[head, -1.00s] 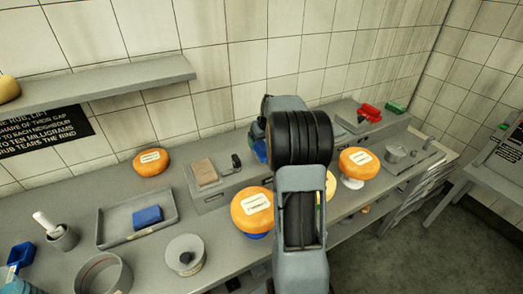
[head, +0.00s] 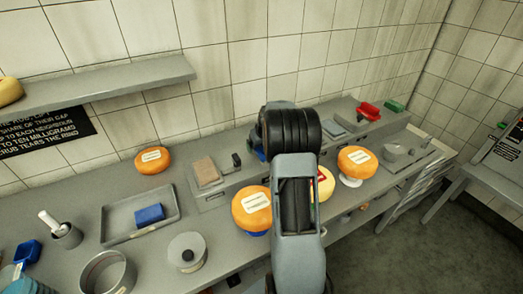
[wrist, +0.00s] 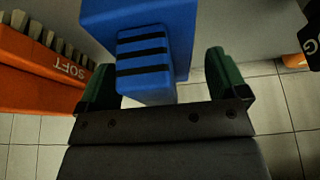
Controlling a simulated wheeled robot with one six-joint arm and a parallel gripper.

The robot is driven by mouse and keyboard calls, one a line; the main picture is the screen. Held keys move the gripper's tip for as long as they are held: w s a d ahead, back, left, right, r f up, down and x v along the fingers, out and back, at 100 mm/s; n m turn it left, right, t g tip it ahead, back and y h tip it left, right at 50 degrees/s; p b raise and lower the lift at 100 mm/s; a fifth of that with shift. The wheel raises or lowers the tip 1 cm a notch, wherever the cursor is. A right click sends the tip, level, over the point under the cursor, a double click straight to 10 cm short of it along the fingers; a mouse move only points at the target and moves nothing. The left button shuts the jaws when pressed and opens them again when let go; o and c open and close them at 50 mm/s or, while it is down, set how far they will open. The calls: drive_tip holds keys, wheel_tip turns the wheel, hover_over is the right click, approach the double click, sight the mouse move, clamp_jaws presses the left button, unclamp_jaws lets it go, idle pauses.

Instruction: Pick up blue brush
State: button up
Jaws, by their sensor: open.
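The blue brush (wrist: 150,22) fills the top middle of the wrist view, a blue block with a narrower, black-striped part towards me. Its bristles do not show. My gripper (wrist: 158,75) is open, with one green finger on each side of the striped part. Gaps show on both sides, wider on the right. In the head view my arm hides the gripper; only a small blue patch shows beside the arm, and I cannot tell if it is the brush.
An orange brush (wrist: 45,75) marked SOFT lies close to the left finger. A black sign (wrist: 311,40) is at the right. In the head view, orange cheese wheels (head: 252,210) stand beside my arm, and a tray (head: 113,238) holds a blue block (head: 150,214).

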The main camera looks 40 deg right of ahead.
drive_tip(key=shift+f+b, duration=0.25)
drive_tip(key=shift+b, duration=0.1)
idle(0.5)
drive_tip(key=c, duration=1.1)
drive_tip(key=shift+r, duration=0.1)
drive_tip(key=shift+r+p, duration=0.35)
drive_tip(key=shift+p, duration=0.3)
wheel_tip(320, 180, up, 3)
drive_tip(key=shift+f+b, duration=0.15)
drive_tip(key=shift+b, duration=0.45)
drive_tip(key=s+a+r, duration=0.1)
drive_tip(key=s+a+r+b, duration=0.1)
drive_tip(key=r, duration=0.1)
drive_tip(key=s+a+r+b, duration=0.1)
drive_tip(key=r, duration=0.1)
drive_tip(key=shift+s+a+r, duration=0.1)
drive_tip(key=shift+a+r, duration=0.05)
drive_tip(key=s+a+r+b, duration=0.2)
drive_tip(key=s+a+r, duration=0.2)
drive_tip(key=s+a, duration=0.2)
drive_tip(key=shift+s+a+r+b, duration=0.3)
drive_tip(key=shift+s+r+b, duration=0.05)
drive_tip(key=shift+s, duration=0.05)
